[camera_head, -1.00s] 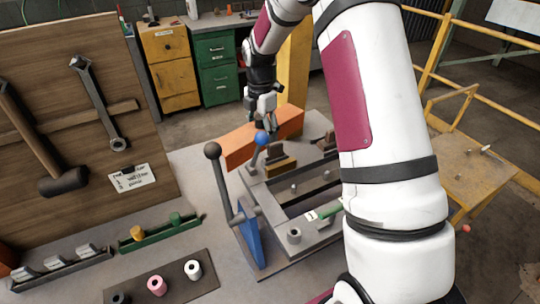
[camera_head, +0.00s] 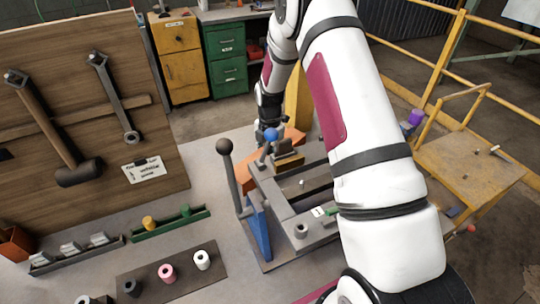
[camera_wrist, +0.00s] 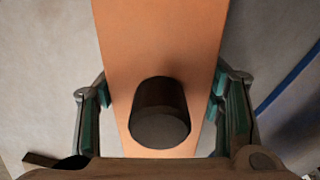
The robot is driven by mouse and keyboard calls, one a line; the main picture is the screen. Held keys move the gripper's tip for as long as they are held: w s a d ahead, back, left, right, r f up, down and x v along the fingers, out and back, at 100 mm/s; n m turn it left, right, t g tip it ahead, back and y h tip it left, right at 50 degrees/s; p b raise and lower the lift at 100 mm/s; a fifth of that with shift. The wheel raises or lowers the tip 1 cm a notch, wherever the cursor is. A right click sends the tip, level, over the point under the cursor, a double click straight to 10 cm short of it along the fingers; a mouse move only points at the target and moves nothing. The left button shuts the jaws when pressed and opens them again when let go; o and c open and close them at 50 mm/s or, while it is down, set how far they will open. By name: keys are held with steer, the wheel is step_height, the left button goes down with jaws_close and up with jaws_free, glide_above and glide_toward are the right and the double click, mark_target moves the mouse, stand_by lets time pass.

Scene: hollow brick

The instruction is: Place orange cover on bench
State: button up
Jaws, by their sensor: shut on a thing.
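A tool board (camera_head: 110,140) rises at left. A yellow cart (camera_head: 465,165) is at right.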

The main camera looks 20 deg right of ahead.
steer(key=shift+f, duration=0.15)
steer(key=o, duration=1.3)
steer(key=shift+c, duration=0.2)
step_height(320, 180, up, 12)
steer(key=shift+r+b, duration=0.2)
steer(key=shift+b, duration=0.45)
